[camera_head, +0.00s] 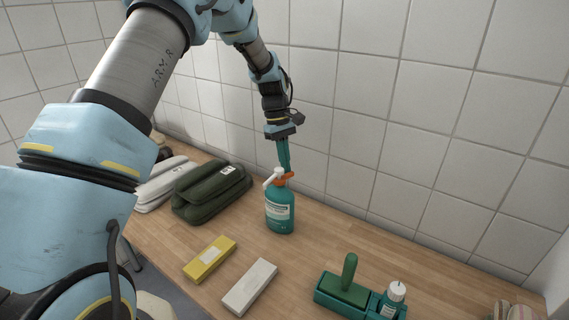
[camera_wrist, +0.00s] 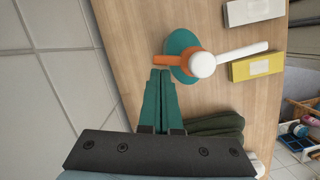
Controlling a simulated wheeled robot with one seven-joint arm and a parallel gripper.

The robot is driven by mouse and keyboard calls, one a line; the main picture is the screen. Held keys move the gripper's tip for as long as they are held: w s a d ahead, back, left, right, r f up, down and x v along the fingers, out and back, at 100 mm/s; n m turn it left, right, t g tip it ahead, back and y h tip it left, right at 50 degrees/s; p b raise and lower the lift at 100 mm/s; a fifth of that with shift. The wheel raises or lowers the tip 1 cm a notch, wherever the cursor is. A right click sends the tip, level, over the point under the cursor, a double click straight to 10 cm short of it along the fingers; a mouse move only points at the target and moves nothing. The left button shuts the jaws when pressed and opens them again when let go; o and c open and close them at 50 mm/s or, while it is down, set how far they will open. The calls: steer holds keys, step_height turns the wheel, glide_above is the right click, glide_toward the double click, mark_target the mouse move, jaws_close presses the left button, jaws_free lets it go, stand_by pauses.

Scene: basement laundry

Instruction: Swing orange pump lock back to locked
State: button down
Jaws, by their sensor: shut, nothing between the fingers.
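A teal pump bottle (camera_head: 280,210) with a white label stands upright on the wooden counter. It has a white pump head and spout (camera_head: 272,176) and an orange lock (camera_head: 287,177) at the neck. In the wrist view the white pump head (camera_wrist: 203,64) is seen from above, its spout pointing right, and the orange lock (camera_wrist: 172,61) sticks out to the left. My gripper (camera_head: 285,170) is shut and empty, just above and behind the lock. In the wrist view its green fingertips (camera_wrist: 160,72) end just below the orange lock; whether they touch it I cannot tell.
A dark green folded pouch (camera_head: 212,190) and a pale one (camera_head: 160,187) lie left of the bottle. A yellow block (camera_head: 210,259) and a white block (camera_head: 250,287) lie in front. A green tray (camera_head: 330,293) with a small bottle (camera_head: 394,298) stands right. The tiled wall is close behind.

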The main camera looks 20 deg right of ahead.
steer(key=shift+s+d+m, duration=0.2)
steer(key=shift+d+m, duration=0.05)
steer(key=shift+m, duration=0.45)
steer(key=m, duration=0.1)
steer(key=s+m+y, duration=0.1)
steer(key=m, duration=0.1)
steer(key=s+d+m, duration=0.1)
steer(key=m, duration=0.1)
steer(key=shift+y, duration=0.3)
steer(key=m, duration=0.2)
steer(key=s+m, duration=0.1)
steer(key=m, duration=0.1)
steer(key=s+m+t+y, duration=0.1)
steer(key=m, duration=0.1)
steer(key=shift+s+a, duration=0.15)
steer(key=shift+s, duration=0.05)
steer(key=shift+a, duration=0.1)
steer(key=shift+w+a, duration=0.5)
